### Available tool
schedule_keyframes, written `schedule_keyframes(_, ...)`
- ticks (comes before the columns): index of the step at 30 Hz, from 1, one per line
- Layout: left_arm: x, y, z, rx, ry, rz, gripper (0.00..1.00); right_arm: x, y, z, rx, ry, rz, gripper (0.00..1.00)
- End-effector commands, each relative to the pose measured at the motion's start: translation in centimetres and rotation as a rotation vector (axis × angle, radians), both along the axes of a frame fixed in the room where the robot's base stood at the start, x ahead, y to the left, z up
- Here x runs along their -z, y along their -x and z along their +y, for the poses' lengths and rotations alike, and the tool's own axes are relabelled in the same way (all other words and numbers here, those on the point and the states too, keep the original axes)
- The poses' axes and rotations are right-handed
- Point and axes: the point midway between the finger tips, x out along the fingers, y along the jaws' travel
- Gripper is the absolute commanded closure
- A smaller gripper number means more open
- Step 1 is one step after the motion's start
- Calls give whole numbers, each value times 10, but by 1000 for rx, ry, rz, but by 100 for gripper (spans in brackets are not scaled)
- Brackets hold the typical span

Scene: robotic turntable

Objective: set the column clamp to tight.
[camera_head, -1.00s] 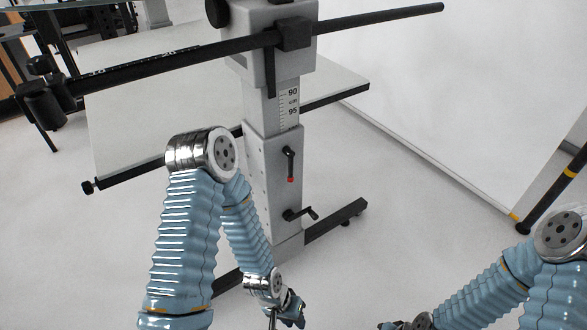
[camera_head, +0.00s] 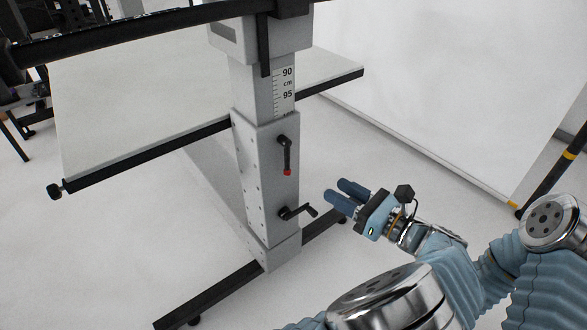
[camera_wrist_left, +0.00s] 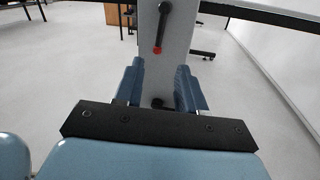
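The column clamp is a black lever with a red tip (camera_head: 286,157) on the front of the grey column (camera_head: 262,190). The lever hangs almost straight down. It also shows in the left wrist view (camera_wrist_left: 162,30), above and between the fingers, with its red tip lowest. My left gripper (camera_head: 343,196) is right of the column and a little lower than the lever, with its fingers pointing toward the column. The fingers are apart with nothing between them, and they do not touch the lever. My right gripper is out of view; only part of that arm shows at the right.
A black crank handle (camera_head: 299,212) sticks out of the column below the lever, close to the left gripper's fingers. A height scale (camera_head: 285,92) is above. A white board (camera_head: 130,105) with a black rail lies left and behind. Black feet spread on the floor.

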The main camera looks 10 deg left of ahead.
Motion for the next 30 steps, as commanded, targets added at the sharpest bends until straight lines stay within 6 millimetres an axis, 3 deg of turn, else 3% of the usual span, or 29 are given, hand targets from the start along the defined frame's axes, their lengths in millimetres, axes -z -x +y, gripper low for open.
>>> schedule_keyframes(15,3,-48,97,-5,5,4,60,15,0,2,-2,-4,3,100)
schedule_keyframes(21,3,-56,113,-3,5,5,60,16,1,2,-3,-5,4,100)
schedule_keyframes(30,2,-57,115,-2,6,4,60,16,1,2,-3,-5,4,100)
